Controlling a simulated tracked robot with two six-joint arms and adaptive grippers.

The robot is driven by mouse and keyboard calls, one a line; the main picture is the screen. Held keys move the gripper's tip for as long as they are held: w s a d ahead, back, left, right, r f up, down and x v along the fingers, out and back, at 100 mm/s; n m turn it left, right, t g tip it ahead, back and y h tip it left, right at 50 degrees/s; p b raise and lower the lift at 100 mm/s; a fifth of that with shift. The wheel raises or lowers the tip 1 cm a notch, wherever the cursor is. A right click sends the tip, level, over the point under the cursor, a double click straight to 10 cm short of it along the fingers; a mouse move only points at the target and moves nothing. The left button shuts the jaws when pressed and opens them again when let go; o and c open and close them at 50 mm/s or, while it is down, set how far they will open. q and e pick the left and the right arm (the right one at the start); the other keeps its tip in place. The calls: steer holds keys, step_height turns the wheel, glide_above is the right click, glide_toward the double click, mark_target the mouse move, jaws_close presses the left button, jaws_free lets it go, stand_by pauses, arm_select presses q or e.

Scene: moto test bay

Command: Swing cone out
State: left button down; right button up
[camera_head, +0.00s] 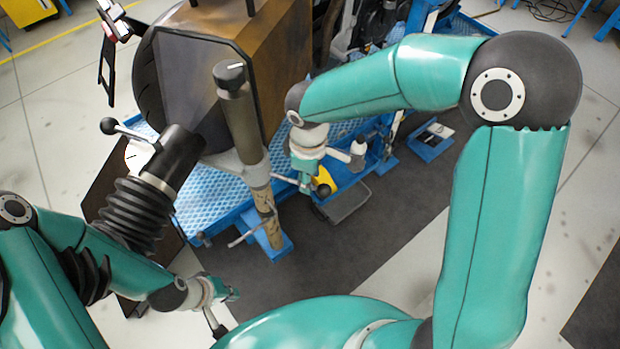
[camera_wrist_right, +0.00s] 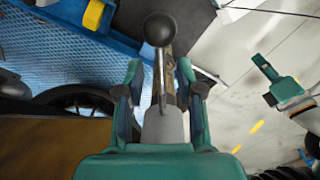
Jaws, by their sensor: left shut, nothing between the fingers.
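The likely cone is a dark cylinder with black bellows (camera_head: 138,210) at the left in the head view, beside a ball-ended lever (camera_head: 108,126). A grey upright post (camera_head: 240,120) stands to its right. My right gripper (camera_head: 308,185) hangs to the right of the post. In the right wrist view its fingers (camera_wrist_right: 160,95) stand apart on both sides of a thin rod with a black ball knob (camera_wrist_right: 160,29); gaps show beside the rod. The knob also shows in the head view (camera_head: 323,190). My left gripper (camera_head: 230,294) is shut and empty at the lower left, below the bellows.
A blue-framed platform (camera_head: 215,212) with a wheel (camera_head: 148,80) and a large brown box-like body (camera_head: 285,60) fills the upper middle. A small blue tray (camera_head: 430,142) lies to the right. Dark floor matting (camera_head: 370,235) in front is clear.

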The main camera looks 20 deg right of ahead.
steer(key=shift+f, duration=0.95)
jaws_close()
